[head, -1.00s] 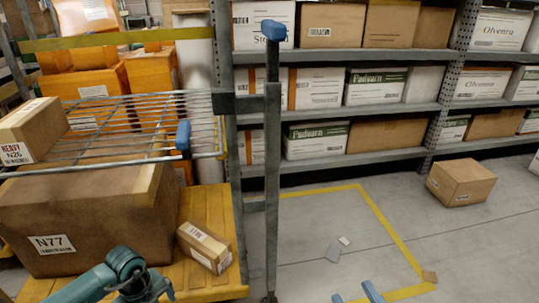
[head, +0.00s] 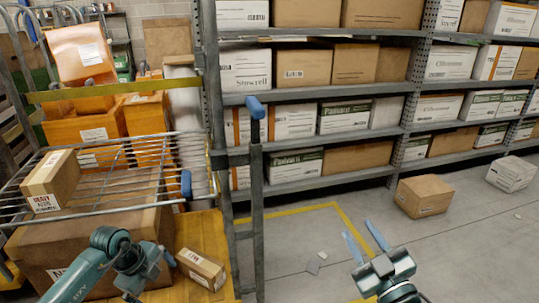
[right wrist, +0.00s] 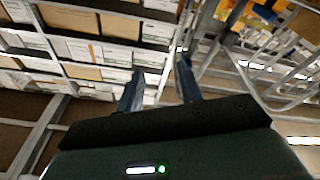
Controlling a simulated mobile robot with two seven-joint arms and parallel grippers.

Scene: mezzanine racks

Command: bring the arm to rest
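My right gripper (head: 364,239) is at the bottom right of centre in the head view. Its two blue fingers are apart with nothing between them, over the grey floor. The right wrist view also shows the two fingers (right wrist: 159,85) apart and empty. My left arm (head: 105,260) comes in at the lower left, in front of the cart. Its gripper end (head: 145,268) is near the small carton on the cart's deck; its fingers do not show clearly.
A cart with a yellow deck (head: 208,232) bears a large brown box (head: 40,245) and a small carton (head: 201,268). A carton (head: 51,180) sits on its wire shelf (head: 110,185). Racks (head: 330,95) of boxes stand behind.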

